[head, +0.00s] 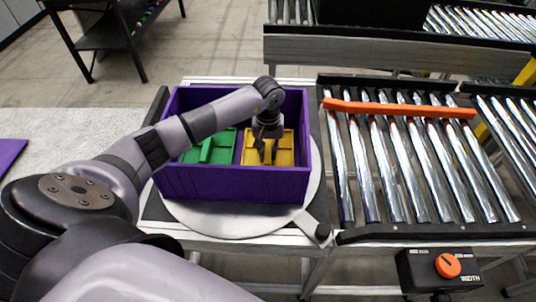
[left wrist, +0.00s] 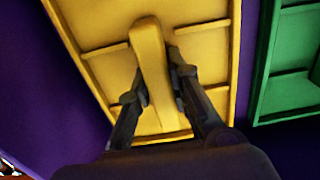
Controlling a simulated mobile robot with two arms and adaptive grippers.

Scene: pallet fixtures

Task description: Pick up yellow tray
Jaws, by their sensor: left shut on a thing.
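The yellow tray (head: 284,148) lies in the right part of a purple crate (head: 235,184), beside a green tray (head: 212,146). My left gripper (head: 267,153) reaches down into the crate over the yellow tray. In the left wrist view, the yellow tray (left wrist: 205,58) has a raised bar along its middle, and the fingers of my left gripper (left wrist: 158,88) are shut on that bar, one on each side. The green tray (left wrist: 290,75) shows at the right there, apart from the fingers. My right gripper is not in view.
The crate stands on a round grey plate (head: 240,222). A roller conveyor (head: 400,165) with an orange bar (head: 400,108) lies to the right. A control box with an orange knob (head: 447,265) is at the front right. A dark shelf (head: 105,35) stands at the back left.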

